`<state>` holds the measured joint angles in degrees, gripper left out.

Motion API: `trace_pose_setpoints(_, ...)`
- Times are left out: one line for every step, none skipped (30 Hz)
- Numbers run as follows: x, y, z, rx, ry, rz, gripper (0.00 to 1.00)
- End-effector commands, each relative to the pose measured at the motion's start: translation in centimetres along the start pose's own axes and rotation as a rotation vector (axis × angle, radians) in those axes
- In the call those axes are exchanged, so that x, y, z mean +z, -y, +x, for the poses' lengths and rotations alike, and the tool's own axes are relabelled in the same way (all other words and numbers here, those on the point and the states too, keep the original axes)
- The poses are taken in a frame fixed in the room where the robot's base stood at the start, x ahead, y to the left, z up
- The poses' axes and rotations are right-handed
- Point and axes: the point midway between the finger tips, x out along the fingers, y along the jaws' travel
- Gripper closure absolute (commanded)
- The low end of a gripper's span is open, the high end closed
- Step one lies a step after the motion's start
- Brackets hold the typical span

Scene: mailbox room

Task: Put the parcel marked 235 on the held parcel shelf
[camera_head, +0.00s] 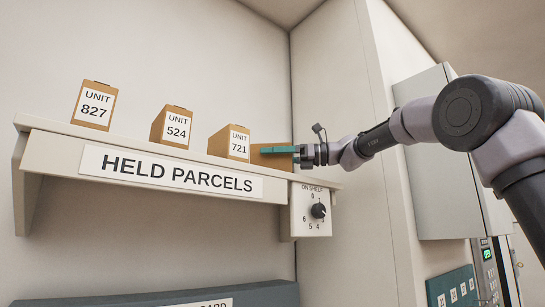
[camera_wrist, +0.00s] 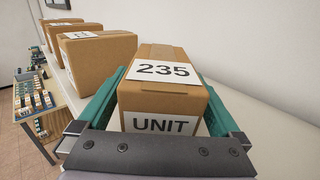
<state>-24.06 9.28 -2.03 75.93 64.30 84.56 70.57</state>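The parcel marked 235 (camera_wrist: 165,70) is a brown box with white labels. In the wrist view it sits between the two teal fingers of my gripper (camera_wrist: 162,95), which lie close along its sides. In the head view my gripper (camera_head: 294,151) is at the right end of the held parcel shelf (camera_head: 60,129), and the brown parcel (camera_head: 268,156) shows behind and beside the finger. The parcel is over the shelf, in line with the other boxes. Its underside is hidden, so I cannot tell whether it touches the shelf.
Boxes marked 827 (camera_head: 94,106), 524 (camera_head: 171,128) and 721 (camera_head: 230,143) stand along the shelf to the left. A dial panel (camera_head: 311,208) is below its right end. A wall is behind, and a grey cabinet (camera_head: 430,160) is to the right.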

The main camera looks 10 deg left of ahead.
Motion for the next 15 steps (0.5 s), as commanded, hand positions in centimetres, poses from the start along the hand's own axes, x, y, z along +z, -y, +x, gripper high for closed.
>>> trace_pose_setpoints(0.0,0.0,0.0,0.000,0.000,0.000,0.00)
trace_pose_setpoints(0.0,0.0,0.0,0.000,0.000,0.000,0.00)
trace_pose_setpoints(0.1,0.0,0.0,0.000,0.000,0.000,0.00)
trace_pose_setpoints(0.2,0.0,0.0,0.000,0.000,-0.001,0.00)
trace_pose_setpoints(0.4,0.0,0.0,0.000,0.000,-0.001,0.00)
trace_pose_setpoints(0.3,0.0,-0.4,-0.001,0.000,0.000,0.00)
trace_pose_setpoints(0.3,0.1,-0.8,-0.002,0.000,0.000,0.00)
trace_pose_setpoints(0.3,0.1,-1.2,-0.003,0.000,0.000,0.00)
trace_pose_setpoints(0.3,0.1,-1.9,-0.004,0.000,0.000,0.00)
trace_pose_setpoints(0.3,0.1,-2.5,-0.004,0.000,-0.001,0.00)
trace_pose_setpoints(0.3,0.1,-3.1,-0.005,-0.001,0.000,0.00)
trace_pose_setpoints(0.4,0.1,-4.0,-0.006,-0.001,0.000,0.00)
trace_pose_setpoints(0.4,0.1,-4.7,-0.005,0.000,0.000,0.00)
trace_pose_setpoints(0.4,0.1,-5.4,-0.006,0.000,-0.001,0.00)
trace_pose_setpoints(0.3,0.1,-6.3,-0.005,0.000,0.001,0.00)
